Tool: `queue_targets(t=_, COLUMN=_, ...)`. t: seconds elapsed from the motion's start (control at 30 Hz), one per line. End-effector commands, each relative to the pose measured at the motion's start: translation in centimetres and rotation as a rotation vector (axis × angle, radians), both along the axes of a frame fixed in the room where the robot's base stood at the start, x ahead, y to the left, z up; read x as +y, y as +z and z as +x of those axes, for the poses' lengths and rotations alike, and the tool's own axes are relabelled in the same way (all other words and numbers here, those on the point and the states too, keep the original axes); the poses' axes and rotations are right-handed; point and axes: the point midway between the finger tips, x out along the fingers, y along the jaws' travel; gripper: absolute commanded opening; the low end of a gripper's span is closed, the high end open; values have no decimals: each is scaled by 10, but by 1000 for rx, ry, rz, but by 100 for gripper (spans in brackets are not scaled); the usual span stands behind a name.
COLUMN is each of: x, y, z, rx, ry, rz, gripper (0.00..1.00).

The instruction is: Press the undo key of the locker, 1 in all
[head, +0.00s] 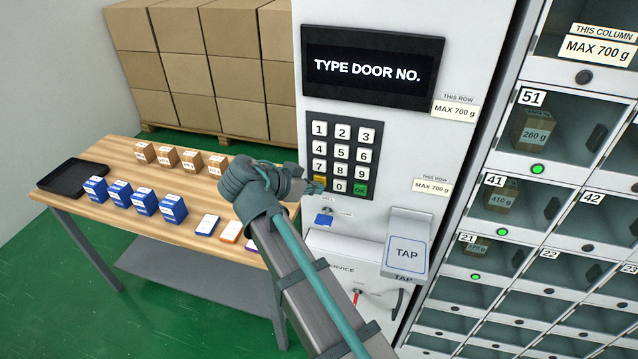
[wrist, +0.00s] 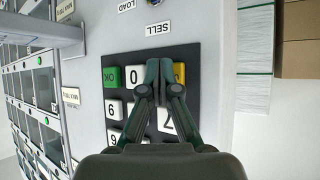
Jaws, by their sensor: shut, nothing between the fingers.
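The keypad (head: 378,148) is a dark panel with white number keys on the locker's pale front. Its bottom row holds a yellow key (head: 320,180) at the left, which appears to be the undo key, the 0 key, and a green OK key (head: 360,189). My gripper (head: 316,187) is at the keypad's lower left, partly over the bottom row. In the wrist view its fingers (wrist: 160,66) are shut and empty, with tips between the 0 key (wrist: 132,76) and the yellow key (wrist: 179,73). Whether they touch a key cannot be told.
The display (head: 372,68) reads "TYPE DOOR NO." A card reader (head: 406,247) marked TAP juts out below right, and a blue switch (head: 324,219) sits below the keypad. Locker doors fill the right. A wooden table (head: 120,150) with small boxes stands left.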

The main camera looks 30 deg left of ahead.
Motion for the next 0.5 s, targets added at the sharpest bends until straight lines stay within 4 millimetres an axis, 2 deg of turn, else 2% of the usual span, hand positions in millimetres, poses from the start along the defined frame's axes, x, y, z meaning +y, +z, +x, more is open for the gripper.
queue_targets(t=0.5, x=-2, y=0, z=-6, rx=-1, ry=2, rz=1, gripper=0)
